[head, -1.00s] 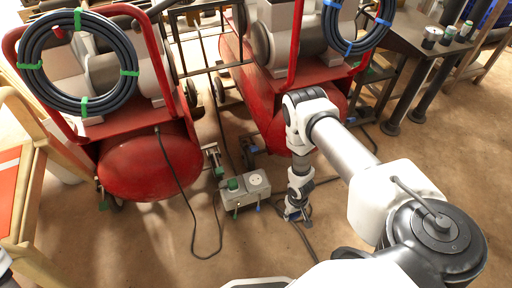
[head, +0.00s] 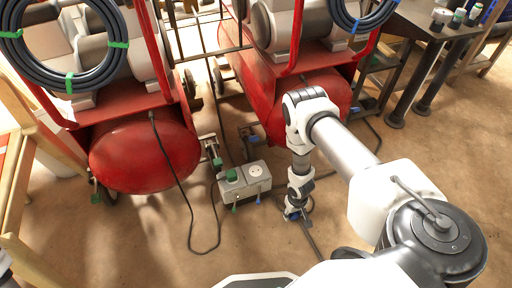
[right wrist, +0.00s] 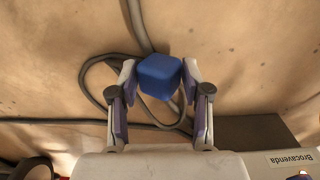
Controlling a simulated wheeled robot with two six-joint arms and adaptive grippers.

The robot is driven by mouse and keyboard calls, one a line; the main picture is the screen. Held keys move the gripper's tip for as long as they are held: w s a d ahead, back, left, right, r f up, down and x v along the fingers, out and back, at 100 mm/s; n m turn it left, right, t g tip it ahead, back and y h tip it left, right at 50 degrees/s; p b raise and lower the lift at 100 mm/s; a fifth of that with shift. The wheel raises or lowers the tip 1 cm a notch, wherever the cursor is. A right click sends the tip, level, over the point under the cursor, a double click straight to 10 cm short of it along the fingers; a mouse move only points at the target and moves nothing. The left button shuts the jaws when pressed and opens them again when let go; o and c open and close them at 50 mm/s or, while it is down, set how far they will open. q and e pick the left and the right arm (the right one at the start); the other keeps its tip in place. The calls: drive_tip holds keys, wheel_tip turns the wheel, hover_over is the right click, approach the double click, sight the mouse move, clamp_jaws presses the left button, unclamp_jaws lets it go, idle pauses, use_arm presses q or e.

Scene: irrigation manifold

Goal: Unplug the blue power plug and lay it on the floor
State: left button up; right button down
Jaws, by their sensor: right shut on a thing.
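The blue power plug (right wrist: 158,75) shows in the right wrist view between the fingertips of my right gripper (right wrist: 157,82), which is shut on it. A dark cable loops over the floor behind the plug. In the head view my right gripper (head: 294,214) points down, low near the floor, to the right of the grey socket box (head: 245,193). The plug is apart from the box, whose right socket (head: 256,170) is empty. A green plug (head: 232,175) sits in the left socket. The exact gap between plug and floor is unclear. My left gripper is out of view.
Two red compressors (head: 143,157) with coiled hoses stand behind the box. A black cable (head: 186,205) runs down from the left one onto the floor. A wooden frame (head: 22,200) is at left, a metal table (head: 425,35) at back right. Floor in front is bare.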

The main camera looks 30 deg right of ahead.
drive_tip(key=shift+f, duration=0.5)
drive_tip(key=shift+c, duration=2.2)
unclamp_jaws()
drive_tip(key=shift+r, duration=0.1)
wheel_tip(320, 180, up, 12)
drive_tip(key=s+a+r+n+p, duration=0.2)
drive_tip(key=s+a+r+p, duration=0.1)
drive_tip(key=s+a+r, duration=0.95)
wheel_tip(320, 180, up, 36)
drive_tip(key=w+a+p, duration=0.1)
drive_tip(key=p, duration=3.6)
drive_tip(key=shift+w+a+r+p, duration=0.25)
drive_tip(key=shift+w+a+p, duration=0.05)
drive_tip(key=shift+p, duration=0.1)
